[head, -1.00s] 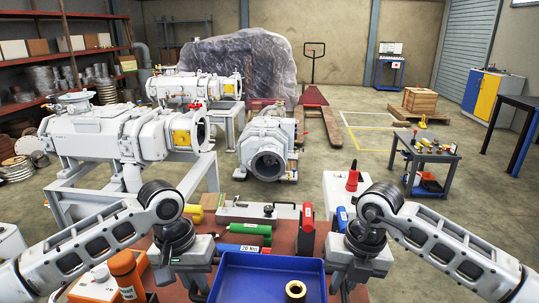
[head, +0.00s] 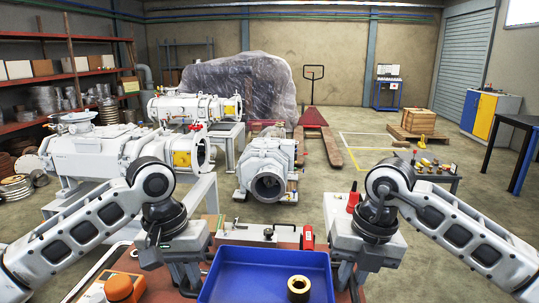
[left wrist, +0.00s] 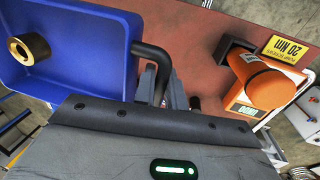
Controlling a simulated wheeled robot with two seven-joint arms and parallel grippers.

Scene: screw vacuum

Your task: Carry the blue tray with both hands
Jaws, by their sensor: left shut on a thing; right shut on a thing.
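The blue tray (head: 262,262) is at the bottom middle of the head view, its near part cut off by the frame edge. A brass ring (head: 299,287) with a dark bore lies inside it, toward the right. The tray (left wrist: 75,75) and ring (left wrist: 29,48) also show in the left wrist view. My left gripper (left wrist: 163,88) is shut on the tray's black side handle (left wrist: 150,58). In the head view, my left gripper (head: 196,277) is at the tray's left side. My right gripper (head: 344,274) is shut at the right side; its grip is mostly hidden.
A reddish-brown bench top (left wrist: 190,35) lies below the tray. A grey block (head: 258,232) and a red item (head: 308,238) stand beyond the tray. White pump machines (head: 95,150) are further back.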

